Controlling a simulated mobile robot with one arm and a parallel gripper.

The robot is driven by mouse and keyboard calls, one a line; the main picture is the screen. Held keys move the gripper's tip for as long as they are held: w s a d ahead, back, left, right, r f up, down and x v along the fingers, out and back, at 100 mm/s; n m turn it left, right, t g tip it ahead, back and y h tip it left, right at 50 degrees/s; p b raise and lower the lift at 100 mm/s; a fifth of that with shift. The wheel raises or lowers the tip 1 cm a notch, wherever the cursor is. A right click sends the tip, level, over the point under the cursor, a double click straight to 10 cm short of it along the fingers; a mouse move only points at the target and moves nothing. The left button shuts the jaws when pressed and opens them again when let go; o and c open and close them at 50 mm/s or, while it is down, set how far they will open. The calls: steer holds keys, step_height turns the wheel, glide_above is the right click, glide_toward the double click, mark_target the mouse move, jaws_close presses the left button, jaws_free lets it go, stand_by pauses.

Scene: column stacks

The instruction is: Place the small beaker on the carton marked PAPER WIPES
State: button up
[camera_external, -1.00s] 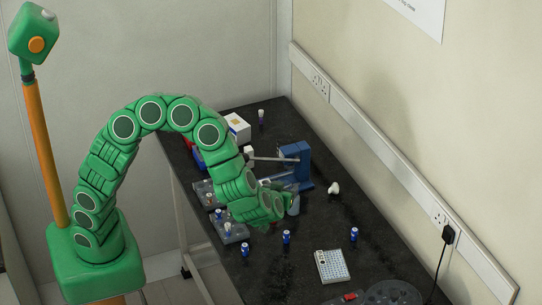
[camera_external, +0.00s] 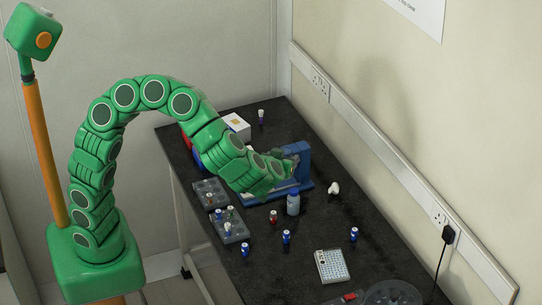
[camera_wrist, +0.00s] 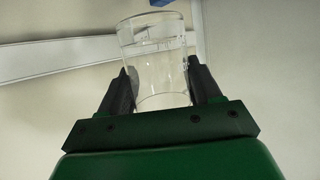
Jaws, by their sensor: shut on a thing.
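A clear glass beaker (camera_wrist: 155,50) is between the two dark fingers of my gripper (camera_wrist: 160,80) in the wrist view. The gripper is shut on it. In the external view my gripper (camera_external: 290,162) is in front of the blue apparatus, above the bench, and I cannot make out the beaker there. A white box (camera_external: 236,127) stands at the far left of the bench, behind my arm. It may be a carton, but no PAPER WIPES lettering is legible on any box.
The blue apparatus (camera_external: 304,160) stands close to my gripper. A blue-capped bottle (camera_external: 293,204), a white object (camera_external: 334,188), vial racks (camera_external: 232,232) and several small vials are nearby. A white well plate (camera_external: 332,265) lies at the front. Clear bench lies between them.

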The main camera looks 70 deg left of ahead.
steer(key=shift+a+r, duration=0.25)
steer(key=shift+r, duration=0.1)
steer(key=w+a+n+g+y, duration=0.1)
steer(key=w+a+n+g, duration=0.1)
steer(key=a, duration=2.4)
steer(key=s+a+n+g+y, duration=0.1)
steer(key=s+a, duration=0.3)
steer(key=a, duration=0.6)
steer(key=s+a+n+g, duration=0.1)
steer(key=s+a, duration=0.3)
steer(key=a, duration=0.6)
steer(key=shift+t, duration=0.3)
steer(key=shift+w+a+f, duration=1.2)
steer(key=shift+w+f, duration=0.7)
steer(key=shift+f, duration=0.55)
steer(key=shift+w+a+f, duration=1.15)
steer(key=shift+w+f, duration=0.8)
steer(key=shift+f, duration=0.45)
steer(key=shift+w+a+f, duration=1.2)
steer(key=shift+w+f, duration=0.7)
steer(key=shift+f, duration=0.55)
